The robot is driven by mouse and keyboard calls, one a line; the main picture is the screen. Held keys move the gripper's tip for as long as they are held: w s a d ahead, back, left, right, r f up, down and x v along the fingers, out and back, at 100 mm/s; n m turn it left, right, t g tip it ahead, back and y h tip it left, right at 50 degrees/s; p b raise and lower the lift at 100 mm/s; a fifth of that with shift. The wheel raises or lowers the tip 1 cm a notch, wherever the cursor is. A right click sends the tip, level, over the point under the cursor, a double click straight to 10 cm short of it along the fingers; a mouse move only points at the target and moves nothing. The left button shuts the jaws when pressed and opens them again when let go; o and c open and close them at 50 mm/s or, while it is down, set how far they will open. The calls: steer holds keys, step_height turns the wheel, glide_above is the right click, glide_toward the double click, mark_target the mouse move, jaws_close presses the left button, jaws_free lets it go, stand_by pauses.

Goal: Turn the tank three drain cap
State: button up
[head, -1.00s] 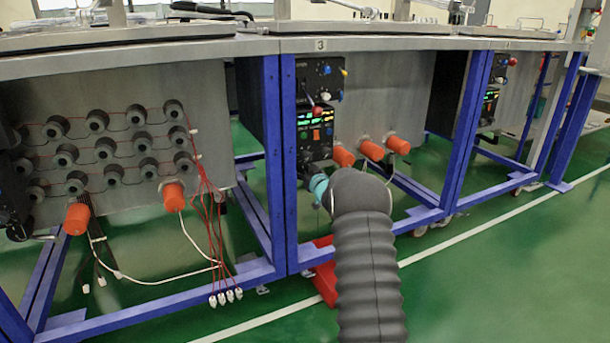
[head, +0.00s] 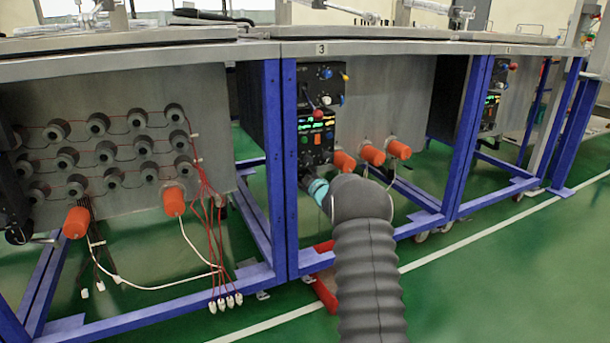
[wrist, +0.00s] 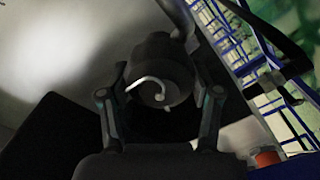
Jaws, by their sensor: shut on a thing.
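Tank three (head: 400,95) is the grey metal tank under the number 3 plate in the head view. My gripper (head: 304,180) is at its lower left, below the control panel and mostly hidden by my own arm there. In the wrist view my gripper (wrist: 160,88) has one finger on each side of a dark round drain cap (wrist: 158,60) and is shut on it. A pale curved piece (wrist: 148,82) crosses the cap's face. How far the cap is turned cannot be told.
A control panel (head: 317,125) with lit displays and knobs is just above my gripper. Orange fittings (head: 372,151) stick out to its right. A blue frame post (head: 275,165) stands close on its left. The green floor (head: 500,270) is open at the front right.

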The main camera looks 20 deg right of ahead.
steer(key=shift+d+f+n, duration=0.1)
steer(key=shift+f+n, duration=0.15)
steer(key=shift+n, duration=0.05)
stand_by(0.4)
steer(key=o, duration=1.1)
steer(key=shift+s, duration=0.1)
steer(key=shift+o, duration=0.2)
steer(key=shift+r, duration=0.1)
steer(key=s, duration=1.2)
steer(key=shift+w+d, duration=0.1)
